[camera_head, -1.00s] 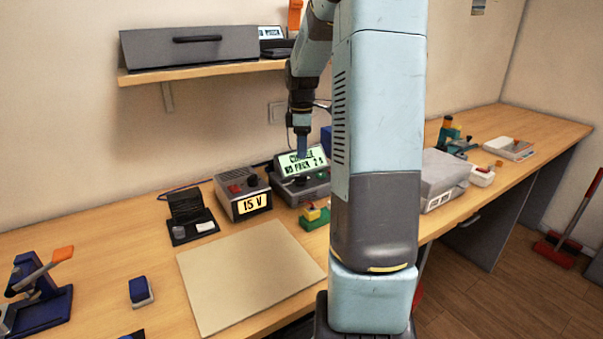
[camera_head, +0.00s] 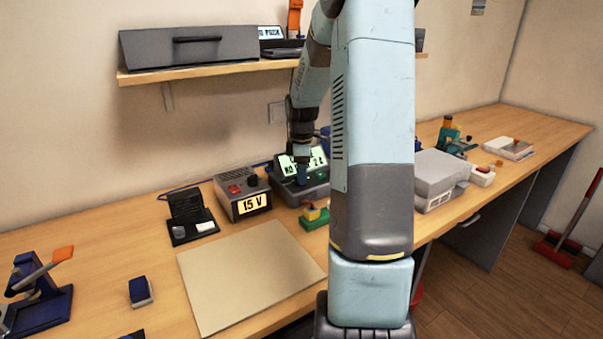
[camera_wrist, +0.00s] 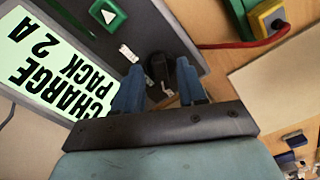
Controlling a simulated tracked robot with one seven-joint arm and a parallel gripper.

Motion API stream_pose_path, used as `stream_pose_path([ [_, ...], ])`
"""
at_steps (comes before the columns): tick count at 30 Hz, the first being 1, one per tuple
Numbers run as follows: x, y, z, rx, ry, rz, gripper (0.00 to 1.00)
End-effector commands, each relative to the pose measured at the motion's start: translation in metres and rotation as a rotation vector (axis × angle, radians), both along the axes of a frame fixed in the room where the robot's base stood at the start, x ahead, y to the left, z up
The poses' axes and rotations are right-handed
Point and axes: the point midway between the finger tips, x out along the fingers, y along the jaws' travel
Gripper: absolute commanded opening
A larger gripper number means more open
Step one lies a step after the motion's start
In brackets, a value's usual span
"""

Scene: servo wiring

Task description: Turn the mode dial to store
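The charger (camera_head: 318,190) is a dark grey box with a tilted, lit green display (camera_head: 287,165). In the wrist view the display (camera_wrist: 45,65) reads "CHARGE" and "PACK 2 A", partly cut off. The black mode dial (camera_wrist: 172,66) sits on the panel beside a green triangle button (camera_wrist: 107,13). My gripper (camera_wrist: 160,88) has two blue fingertips apart, one on each side of the dial in this view. I cannot tell whether they touch it. In the head view my gripper (camera_head: 303,176) is low over the charger's panel and hides the dial.
A power supply (camera_head: 243,194) showing 15 V stands left of the charger. A beige mat (camera_head: 250,275) lies clear on the bench. A shelf (camera_head: 200,72) hangs above.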

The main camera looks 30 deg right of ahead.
Motion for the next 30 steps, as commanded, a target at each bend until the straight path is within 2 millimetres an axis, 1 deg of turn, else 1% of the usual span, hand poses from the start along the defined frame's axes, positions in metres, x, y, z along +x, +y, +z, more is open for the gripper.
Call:
stream_pose_path([
  [1,0.0000,0.0000,0.0001,0.000,0.000,0.000,0.36],
  [2,0.0000,0.0000,0.0001,0.000,0.000,0.000,0.33],
  [12,0.0001,0.0000,0.0003,0.000,0.000,0.000,0.00],
  [23,0.0006,-0.0002,0.0005,-0.001,-0.002,-0.013,0.00],
  [30,0.0007,0.0002,0.0006,-0.001,-0.002,-0.106,0.00],
])
